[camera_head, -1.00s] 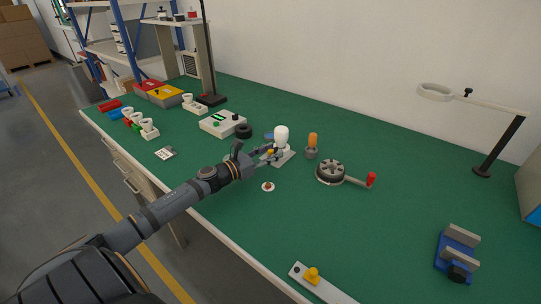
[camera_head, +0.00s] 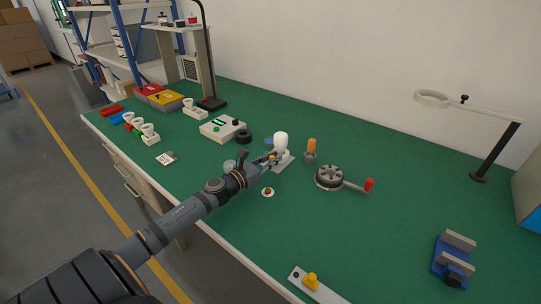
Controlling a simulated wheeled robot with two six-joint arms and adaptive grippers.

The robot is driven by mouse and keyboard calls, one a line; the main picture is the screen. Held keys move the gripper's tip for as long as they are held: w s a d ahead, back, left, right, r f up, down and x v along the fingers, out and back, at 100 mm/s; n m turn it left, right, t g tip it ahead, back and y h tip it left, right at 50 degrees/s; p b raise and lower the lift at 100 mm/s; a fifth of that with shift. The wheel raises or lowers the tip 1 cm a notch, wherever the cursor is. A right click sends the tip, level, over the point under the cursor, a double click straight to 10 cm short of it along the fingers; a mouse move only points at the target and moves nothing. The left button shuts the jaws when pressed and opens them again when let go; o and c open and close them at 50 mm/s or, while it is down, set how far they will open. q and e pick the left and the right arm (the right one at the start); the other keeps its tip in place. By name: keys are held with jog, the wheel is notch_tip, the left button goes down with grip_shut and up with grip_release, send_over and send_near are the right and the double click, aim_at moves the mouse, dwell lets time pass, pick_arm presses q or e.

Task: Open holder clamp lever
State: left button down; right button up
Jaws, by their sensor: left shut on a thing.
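The bulb holder (camera_head: 287,163) is a pale plate on the green bench with a white bulb (camera_head: 281,140) standing upright in it. My left gripper (camera_head: 270,159) is at the left side of the holder, low beside the bulb. Its fingers are shut on the small clamp lever (camera_head: 272,156), of which only an orange-yellow bit shows between them. The fingers hide most of the lever, so its exact angle cannot be told. My right gripper is not in view.
An orange bulb-shaped piece (camera_head: 311,146) stands just right of the holder. A round fixture (camera_head: 329,176) with a red-knobbed handle is farther right. A small white dish (camera_head: 268,192) lies in front. A meter box (camera_head: 222,129) stands behind left.

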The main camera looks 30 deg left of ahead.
pick_arm(q)
jog(key=n+y+p, duration=0.2)
jog(key=y+p, duration=0.2)
jog(key=shift+w+d+r+n, duration=0.3)
jog(key=shift+d+n, duration=0.1)
jog(key=y, duration=0.1)
jog(key=n+y, duration=0.1)
jog(key=y+p, duration=0.1)
jog(key=shift+w+d+f+n, duration=0.2)
jog(key=shift+w+f+n, duration=0.1)
jog(key=shift+n, duration=0.1)
jog(key=y, duration=0.1)
jog(key=n+y, duration=0.1)
jog(key=w+n+g+y, duration=0.1)
jog(key=shift+d+f+y+b, duration=0.15)
jog(key=shift+d+y+b, duration=0.1)
jog(key=shift+y+b, duration=0.15)
jog(key=shift+w+d+n+g+y+b, duration=0.1)
jog(key=shift+w+n+g+y+b, duration=0.15)
jog(key=shift+n+g+y+b, duration=0.6)
jog(key=shift+w+n+g+y+b, duration=0.25)
jog(key=shift+n+g+y, duration=0.3)
jog(key=shift+n+y, duration=0.7)
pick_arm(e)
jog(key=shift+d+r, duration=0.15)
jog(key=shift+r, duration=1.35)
pick_arm(q)
jog(key=shift+y, duration=0.3)
